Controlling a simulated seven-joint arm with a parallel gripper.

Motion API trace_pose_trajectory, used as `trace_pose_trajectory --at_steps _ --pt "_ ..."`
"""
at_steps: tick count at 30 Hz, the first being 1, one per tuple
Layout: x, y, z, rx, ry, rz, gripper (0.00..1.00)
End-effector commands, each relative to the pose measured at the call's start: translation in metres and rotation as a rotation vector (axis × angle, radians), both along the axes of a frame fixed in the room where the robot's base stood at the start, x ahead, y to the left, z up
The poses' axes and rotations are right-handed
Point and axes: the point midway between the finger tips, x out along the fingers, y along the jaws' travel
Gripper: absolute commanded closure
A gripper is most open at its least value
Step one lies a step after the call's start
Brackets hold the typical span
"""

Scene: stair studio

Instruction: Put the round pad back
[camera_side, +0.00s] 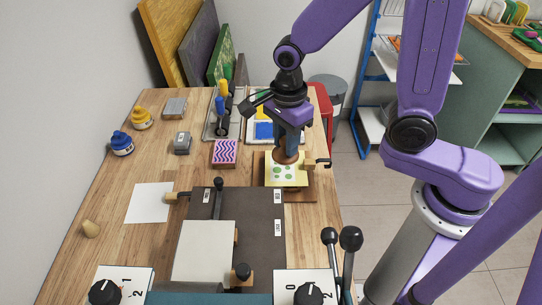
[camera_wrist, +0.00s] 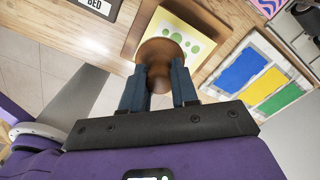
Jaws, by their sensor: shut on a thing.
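The round pad is a brown wooden disc-shaped thing (camera_side: 287,158), also in the wrist view (camera_wrist: 160,55). My gripper (camera_side: 288,147) points down and is shut on it; in the wrist view both dark blue fingers (camera_wrist: 160,72) grip its sides. The pad is over a yellow card with green dots (camera_side: 283,178), which lies in a wooden holder (camera_side: 300,194). I cannot tell whether the pad touches the card. A paint tray (camera_wrist: 297,77) with blue, yellow and green fields is beside the holder, behind it in the side view.
A pink and purple patterned block (camera_side: 224,153) is left of the holder. Behind it, another tray (camera_side: 210,132) holds rollers. A dark press board (camera_side: 265,245) with labels is in front. Paint jars (camera_side: 122,146) and white paper (camera_side: 150,203) are at left. A hook (camera_side: 323,162) sticks out right.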

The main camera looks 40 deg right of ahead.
Motion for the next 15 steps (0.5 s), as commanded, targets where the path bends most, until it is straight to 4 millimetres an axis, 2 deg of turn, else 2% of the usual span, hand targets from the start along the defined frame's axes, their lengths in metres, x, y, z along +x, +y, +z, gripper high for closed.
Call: trace_pose_trajectory --at_steps 8,15 --pt "0.008 0.006 0.003 0.001 -0.001 0.007 0.96" --pt "0.048 0.038 0.014 0.001 -0.002 0.044 0.96"
